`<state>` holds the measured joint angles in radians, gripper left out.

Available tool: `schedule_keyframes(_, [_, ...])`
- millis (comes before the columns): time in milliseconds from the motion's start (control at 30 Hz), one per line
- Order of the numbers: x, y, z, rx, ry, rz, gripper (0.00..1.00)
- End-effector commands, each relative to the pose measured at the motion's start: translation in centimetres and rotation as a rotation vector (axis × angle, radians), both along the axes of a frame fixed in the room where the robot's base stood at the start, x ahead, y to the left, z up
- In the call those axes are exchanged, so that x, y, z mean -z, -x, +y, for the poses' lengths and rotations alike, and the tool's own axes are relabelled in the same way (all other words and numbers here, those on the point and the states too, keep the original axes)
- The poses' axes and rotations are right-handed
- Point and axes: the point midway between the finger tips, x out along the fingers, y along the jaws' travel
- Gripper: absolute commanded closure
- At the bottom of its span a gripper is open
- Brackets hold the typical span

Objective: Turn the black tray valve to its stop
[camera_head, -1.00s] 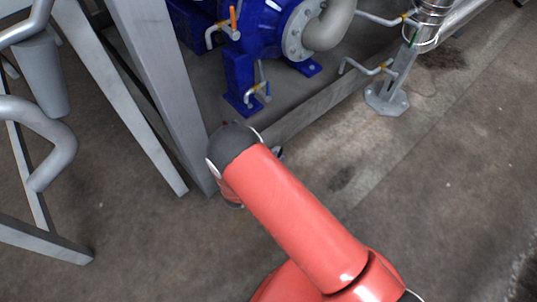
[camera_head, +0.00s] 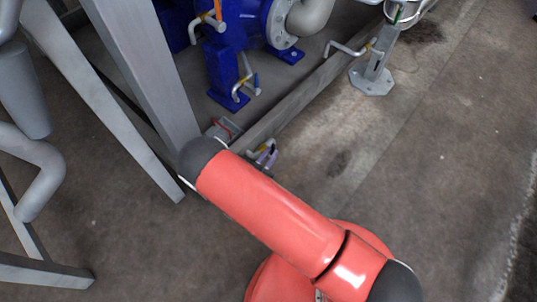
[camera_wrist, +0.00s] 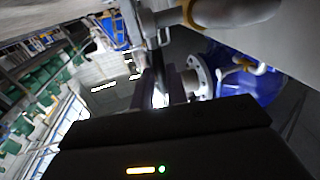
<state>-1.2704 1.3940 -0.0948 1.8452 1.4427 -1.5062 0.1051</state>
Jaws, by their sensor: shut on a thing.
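In the wrist view my gripper (camera_wrist: 161,88) shows its two dark fingers upright above the black palm. They are closed around a narrow piece, with a bright patch between them. A thin dark bar (camera_wrist: 153,38) runs up from between the fingers; it looks like the handle of the black tray valve. The valve's body and how far it is turned cannot be made out. In the head view my arm covers most of that spot.
Blue pump (camera_head: 235,35) with orange-handled valve stands at the back. A grey steel leg (camera_head: 150,75) and a long floor beam (camera_head: 300,100) are close to my arm. A footed post (camera_head: 372,78) stands right of them. The floor at right is clear.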

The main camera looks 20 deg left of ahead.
Motion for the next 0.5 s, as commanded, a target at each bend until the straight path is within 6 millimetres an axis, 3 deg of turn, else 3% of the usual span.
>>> schedule_keyframes(33, [0.07, 0.09, 0.08, -0.002, 0.001, 0.001, 1.0])
schedule_keyframes(67, [0.07, 0.09, 0.09, -0.002, 0.001, 0.002, 0.84])
schedule_keyframes(200, [0.06, 0.07, 0.06, -0.002, 0.0, 0.002, 0.65])
schedule_keyframes(500, [0.03, 0.13, 0.07, -0.001, 0.0, 0.002, 0.63])
